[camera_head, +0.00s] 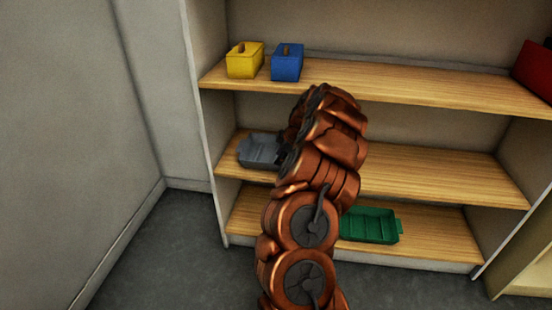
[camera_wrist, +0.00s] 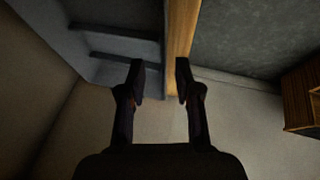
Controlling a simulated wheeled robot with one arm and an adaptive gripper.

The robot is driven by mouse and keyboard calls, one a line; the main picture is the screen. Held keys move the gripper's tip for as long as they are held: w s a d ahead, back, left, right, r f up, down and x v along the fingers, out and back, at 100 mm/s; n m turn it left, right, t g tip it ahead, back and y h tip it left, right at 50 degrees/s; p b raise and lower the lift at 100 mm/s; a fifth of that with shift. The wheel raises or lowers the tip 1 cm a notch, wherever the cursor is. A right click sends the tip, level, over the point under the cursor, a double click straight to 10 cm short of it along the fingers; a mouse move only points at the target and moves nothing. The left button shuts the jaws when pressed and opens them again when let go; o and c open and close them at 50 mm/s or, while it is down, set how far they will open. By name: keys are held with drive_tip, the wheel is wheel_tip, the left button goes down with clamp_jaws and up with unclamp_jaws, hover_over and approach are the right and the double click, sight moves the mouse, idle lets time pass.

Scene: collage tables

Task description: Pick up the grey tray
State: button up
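The grey tray (camera_head: 258,150) sits at the left end of the middle wooden shelf in the head view. My arm reaches in front of the shelf and hides the tray's right side. Only a dark bit of my gripper (camera_head: 284,152) shows there, close to the tray's right side. In the wrist view my gripper (camera_wrist: 160,72) is open, with a clear gap between its two dark fingers. The tray (camera_wrist: 113,45) shows at the upper left, with dark ribs across it. Its edge comes near the fingertips; I cannot tell whether they touch it.
A yellow box (camera_head: 245,61) and a blue box (camera_head: 287,63) stand on the upper shelf (camera_head: 400,84). A red box (camera_head: 535,70) is at its right end. A green tray (camera_head: 369,225) lies on the bottom shelf. The middle shelf (camera_head: 440,175) is bare right of my arm.

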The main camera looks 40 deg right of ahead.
drive_tip(key=shift+a+b+x, duration=0.2)
drive_tip(key=shift+a+x, duration=0.05)
drive_tip(key=shift+x, duration=1.25)
drive_tip(key=shift+a+b+x, duration=0.2)
drive_tip(key=shift+x, duration=1.25)
drive_tip(key=shift+f+b, duration=0.2)
drive_tip(key=shift+b, duration=0.3)
drive_tip(key=shift+s, duration=0.1)
clamp_jaws()
